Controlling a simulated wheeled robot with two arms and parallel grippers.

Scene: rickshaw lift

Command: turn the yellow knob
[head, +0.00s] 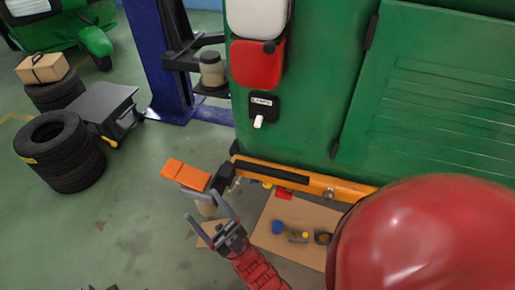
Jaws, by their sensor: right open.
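My right gripper (214,213) is in the lower middle, on a red arm that comes up from the bottom edge. Its two grey fingers are spread and nothing is between them. I cannot clearly pick out the yellow knob. Small yellow bits show under the orange bumper (343,187) and on the items on the floor sheet. The gripper is apart from these, to their left. An orange-topped block (187,174) is just above and left of the fingers. My left gripper cannot be made out.
A green vehicle (325,100) with a red lamp (257,64) fills the upper right. A brown sheet (262,236) with small items lies below its bumper. Stacked tyres (60,152), a grey creeper (102,102) and a blue post (150,60) stand left.

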